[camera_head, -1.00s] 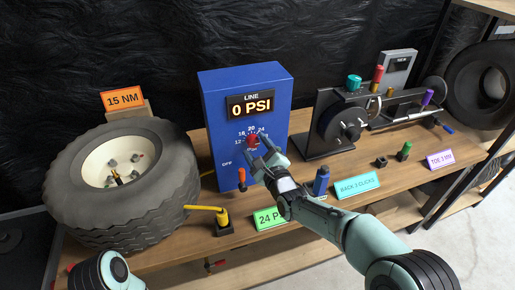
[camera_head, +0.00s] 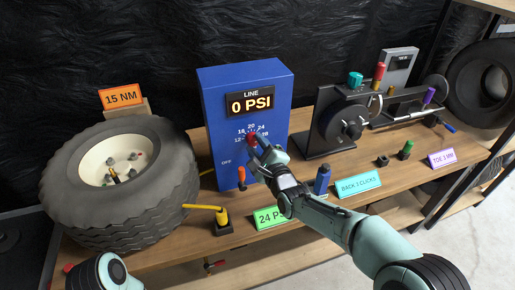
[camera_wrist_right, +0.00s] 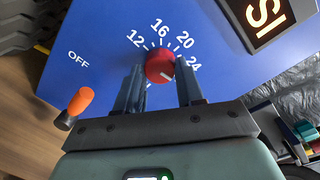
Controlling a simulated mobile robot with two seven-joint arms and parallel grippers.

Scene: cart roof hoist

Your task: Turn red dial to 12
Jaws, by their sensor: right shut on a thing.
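The red dial (camera_head: 251,137) is on the front of the blue box (camera_head: 216,110), under a display reading LINE 0 PSI. In the right wrist view, the red dial (camera_wrist_right: 160,63) has numbers 12, 16, 20 and 24 around its upper side. A pale mark shows near its lower right edge, away from the 12. My right gripper (camera_head: 256,148) is at the dial; in the wrist view its fingers (camera_wrist_right: 160,88) stand either side of it, shut on it. The fingers hide part of the scale. My left gripper is out of view; only part of my left arm shows.
An orange-tipped lever (camera_wrist_right: 75,105) sits by OFF, left of the dial. A tyre (camera_head: 70,205) lies left of the box; a yellow-handled tool (camera_head: 221,218) stands in front. A blue bottle-like item (camera_head: 322,181) is near my right forearm. A black machine (camera_head: 316,135) stands right.

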